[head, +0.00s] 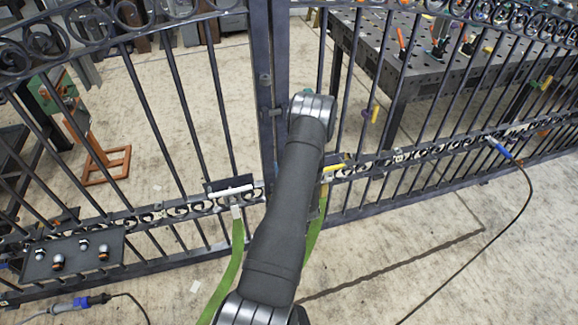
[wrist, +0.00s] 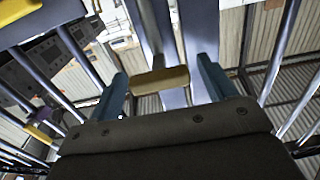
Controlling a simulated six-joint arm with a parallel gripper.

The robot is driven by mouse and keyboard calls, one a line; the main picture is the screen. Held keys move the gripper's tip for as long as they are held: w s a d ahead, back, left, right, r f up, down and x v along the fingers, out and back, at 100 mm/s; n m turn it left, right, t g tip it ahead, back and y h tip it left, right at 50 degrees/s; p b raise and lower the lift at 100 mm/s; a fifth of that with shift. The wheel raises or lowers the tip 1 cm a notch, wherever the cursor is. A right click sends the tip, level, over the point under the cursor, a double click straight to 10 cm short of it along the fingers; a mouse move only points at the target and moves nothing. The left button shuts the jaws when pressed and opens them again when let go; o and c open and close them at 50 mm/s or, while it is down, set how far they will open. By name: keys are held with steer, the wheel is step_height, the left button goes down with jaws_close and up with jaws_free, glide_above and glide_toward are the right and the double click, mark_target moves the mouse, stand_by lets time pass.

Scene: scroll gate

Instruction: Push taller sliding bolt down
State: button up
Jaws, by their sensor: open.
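The dark metal scroll gate (head: 262,85) stands upright across the head view, and my arm reaches to its middle posts. My gripper is hidden behind my arm there. In the wrist view my gripper (wrist: 163,88) is open, with one blue finger on each side. A tan, block-like piece (wrist: 160,79) shows between the fingers, in front of pale upright posts; I cannot tell whether they touch it. I cannot make out for certain which part is the taller sliding bolt; my arm covers much of the middle posts.
A green strap (head: 232,265) hangs from a white bar (head: 232,192) left of my arm. A yellow piece (head: 334,168) is on the right. A dark plate (head: 73,257) with several knobs is at lower left. A perforated table (head: 455,60) stands behind the gate. The floor at lower right is mostly clear.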

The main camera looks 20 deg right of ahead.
steer(key=c, duration=1.4)
steer(key=shift+f, duration=3.65)
steer(key=o, duration=1.4)
steer(key=s, duration=1.7)
steer(key=shift+s, duration=0.25)
steer(key=w, duration=1.7)
steer(key=shift+w, duration=0.25)
